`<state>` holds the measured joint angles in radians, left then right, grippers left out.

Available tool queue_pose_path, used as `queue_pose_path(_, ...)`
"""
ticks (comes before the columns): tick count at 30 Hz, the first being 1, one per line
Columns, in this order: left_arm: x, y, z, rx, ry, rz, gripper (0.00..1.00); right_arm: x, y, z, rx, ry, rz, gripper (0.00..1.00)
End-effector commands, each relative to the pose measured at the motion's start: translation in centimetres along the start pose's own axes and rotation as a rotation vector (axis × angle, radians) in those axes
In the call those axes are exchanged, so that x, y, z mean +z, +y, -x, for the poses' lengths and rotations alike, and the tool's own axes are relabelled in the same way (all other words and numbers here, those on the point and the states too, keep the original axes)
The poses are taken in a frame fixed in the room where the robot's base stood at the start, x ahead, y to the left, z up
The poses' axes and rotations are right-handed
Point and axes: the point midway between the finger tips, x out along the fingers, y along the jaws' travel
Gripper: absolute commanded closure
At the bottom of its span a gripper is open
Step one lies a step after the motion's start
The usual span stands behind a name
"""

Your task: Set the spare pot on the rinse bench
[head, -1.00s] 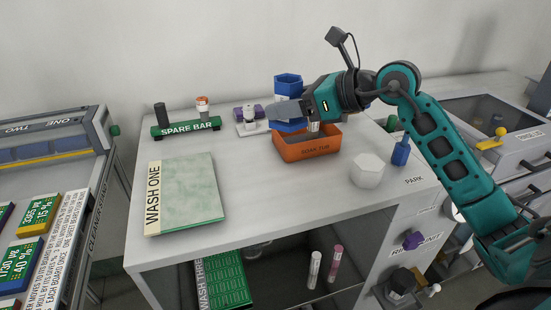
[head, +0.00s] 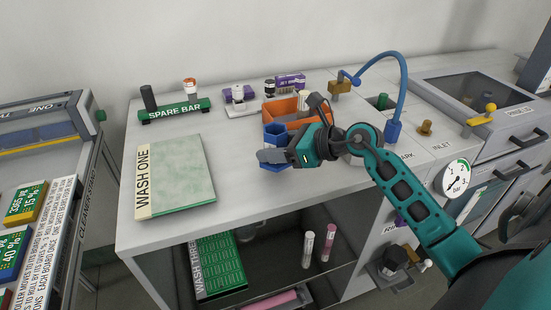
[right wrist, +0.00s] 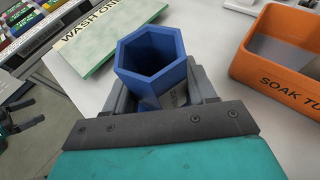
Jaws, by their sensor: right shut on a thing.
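The blue hexagonal pot (head: 276,133) is in my right gripper (head: 266,157), with the jaws shut on its lower part. In the right wrist view the pot (right wrist: 150,50) stands roughly upright between the fingers, its open top showing. It is over the bare middle of the light grey rinse bench (head: 240,190), in front of the orange soak tub. I cannot tell whether its base touches the bench top.
The green WASH ONE board (head: 178,175) lies to the left. The orange soak tub (head: 284,108) is close behind the pot and shows in the right wrist view (right wrist: 285,75). The spare bar (head: 175,111) is at the back left. A blue hose (head: 402,85) arches at the right.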

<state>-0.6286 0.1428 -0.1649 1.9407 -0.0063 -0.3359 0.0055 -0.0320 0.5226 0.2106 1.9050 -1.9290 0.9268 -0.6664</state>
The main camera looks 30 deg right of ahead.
Motion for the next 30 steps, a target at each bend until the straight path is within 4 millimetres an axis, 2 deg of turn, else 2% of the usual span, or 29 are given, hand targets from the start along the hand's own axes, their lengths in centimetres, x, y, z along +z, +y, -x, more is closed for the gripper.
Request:
queue_pose_path(3, 0.3, 0.0, -0.2, -0.001, -0.001, 0.000, 0.02, -2.0, 0.1, -0.8, 0.001, 0.001, -0.006, 0.82)
queue_pose_path(6, 0.4, -0.1, -0.3, -0.001, -0.001, 0.000, 0.02, -2.8, 0.0, -1.2, 0.000, 0.000, -0.003, 0.82)
queue_pose_path(19, 0.6, -0.2, -0.6, -0.004, 0.003, -0.001, 0.02, -3.4, 0.0, -1.4, 0.001, 0.000, 0.000, 0.82)
queue_pose_path(20, 0.4, -0.2, -0.6, -0.004, 0.003, -0.001, 0.02, -3.3, 0.1, -1.4, 0.001, 0.001, -0.001, 0.42)
queue_pose_path(27, 0.3, -0.2, -0.6, -0.005, 0.006, -0.002, 0.02, -3.3, 0.1, -1.4, 0.001, 0.001, -0.001, 0.19)
queue_pose_path(30, 0.3, -0.2, -0.6, -0.005, 0.006, -0.002, 0.02, -3.3, 0.1, -1.4, 0.001, 0.001, -0.001, 0.19)
